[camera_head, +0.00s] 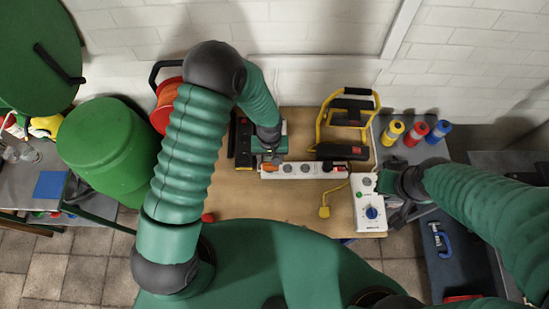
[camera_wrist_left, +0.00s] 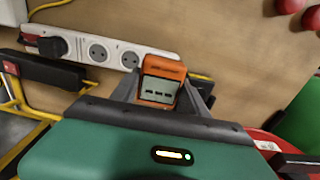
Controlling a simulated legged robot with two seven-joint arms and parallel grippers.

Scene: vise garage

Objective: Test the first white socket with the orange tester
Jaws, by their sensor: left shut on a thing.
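A white power strip (camera_head: 308,170) lies on the wooden workbench; it also shows in the left wrist view (camera_wrist_left: 82,45). Two empty round sockets show there, and a black plug (camera_wrist_left: 47,46) sits towards the left end. My left gripper (camera_head: 269,163) is shut on the orange tester (camera_wrist_left: 163,68), at the strip's left end in the head view. In the wrist view the tester (camera_wrist_left: 163,68) covers the strip's right end. I cannot tell whether its pins are in a socket. My right gripper (camera_head: 388,184) is beside a white box with a blue knob (camera_head: 370,212); its fingers are unclear.
A yellow-framed work lamp (camera_head: 347,118) stands behind the strip. A yellow plug (camera_head: 324,212) with its cord lies in front. Several coloured cans (camera_head: 415,133) stand at the back right. A green barrel (camera_head: 105,150) is at left. The bench's front left is mostly clear.

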